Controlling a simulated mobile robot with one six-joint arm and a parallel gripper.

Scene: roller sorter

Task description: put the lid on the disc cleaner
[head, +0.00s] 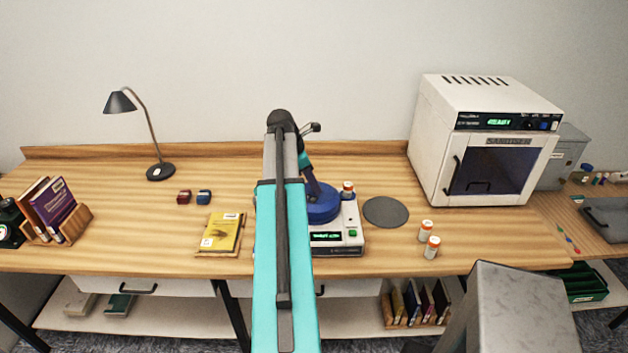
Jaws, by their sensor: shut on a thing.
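The disc cleaner (350,238) is a white box with a green-lit display and a green button, standing on the table right of my arm. A round blue lid (324,213) is at its top, partly covered by my arm. My gripper (314,197) points down onto the blue lid and is shut on it. My arm hides the left part of the cleaner and the fingertips are hard to make out. I cannot tell whether the lid rests on the cleaner or hangs just above it.
A flat grey disc (386,212) lies right of the cleaner. A small orange bottle (347,188) stands by the lid, and two more (429,240) stand farther right. A white oven-like cabinet (488,140) stands at back right. A yellow book (221,233) lies left of my arm.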

